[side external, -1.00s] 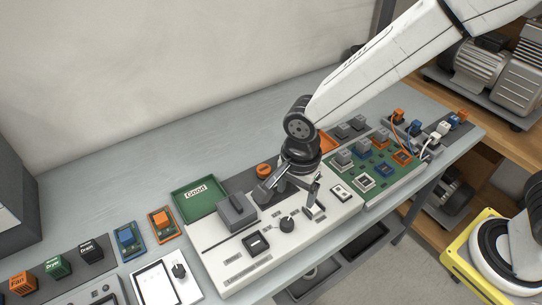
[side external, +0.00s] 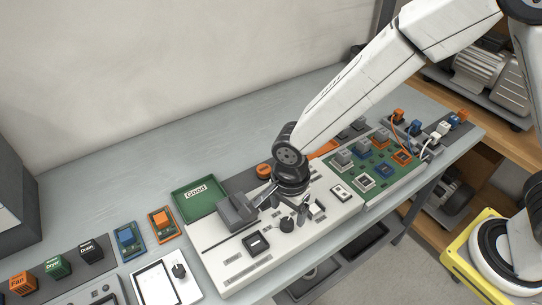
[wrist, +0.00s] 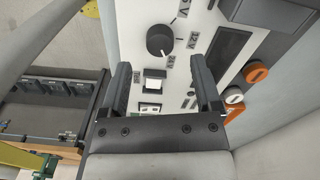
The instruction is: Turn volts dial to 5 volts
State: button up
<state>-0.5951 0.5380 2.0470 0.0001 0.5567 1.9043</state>
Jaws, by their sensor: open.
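The volts dial (side external: 287,224) is a round black knob on the white panel (side external: 235,275). In the wrist view the dial (wrist: 160,40) is at the upper middle, with voltage labels printed around it; one reads 12V and one at the top edge ends in V. A small light mark shows at the dial's lower right edge. My gripper (side external: 285,207) is above the panel by the dial. In the wrist view my gripper (wrist: 163,77) is open and empty, its fingers either side of a white switch, with the dial beyond them. I cannot tell whether it touches anything.
A grey block (side external: 237,212) stands on the panel left of my gripper. A black square switch (side external: 256,244) is in front of it. A green tray (side external: 200,197) marked Good lies behind. A green board (side external: 377,170) with several modules is at the right.

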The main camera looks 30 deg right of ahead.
aim_at(287, 222)
jog(key=shift+f, duration=2.05)
grip_shut()
